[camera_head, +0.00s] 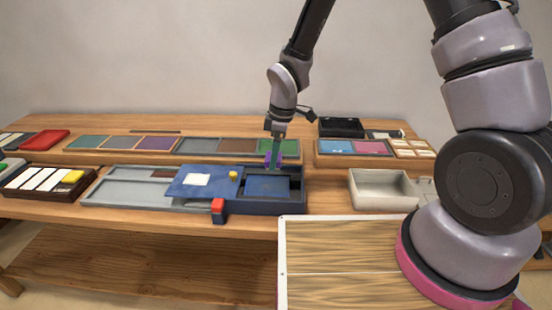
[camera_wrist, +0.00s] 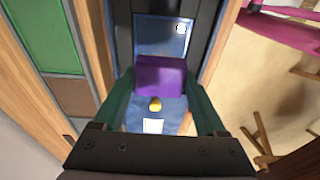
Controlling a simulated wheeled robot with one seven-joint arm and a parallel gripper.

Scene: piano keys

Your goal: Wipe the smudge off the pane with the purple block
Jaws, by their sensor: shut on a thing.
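The purple block (camera_wrist: 160,75) is held between the two dark green fingers of my gripper (camera_wrist: 158,100). In the head view my gripper (camera_head: 274,155) is at the back edge of a dark blue tray, and the block is partly hidden by a finger. The blue pane (camera_head: 267,187) lies inside that tray, in front of and below the gripper. In the wrist view the pane (camera_wrist: 165,35) shows beyond the block, with a small pale mark with a dark outline (camera_wrist: 181,28) near its corner. I cannot tell whether the block touches anything below.
A blue sliding panel (camera_head: 207,190) with a white patch and a yellow knob (camera_head: 233,175) lies left of the pane. A red-topped block (camera_head: 218,206) sits at the front edge. A pale empty bin (camera_head: 382,188) stands right. Coloured tiles (camera_head: 198,146) line a raised shelf behind.

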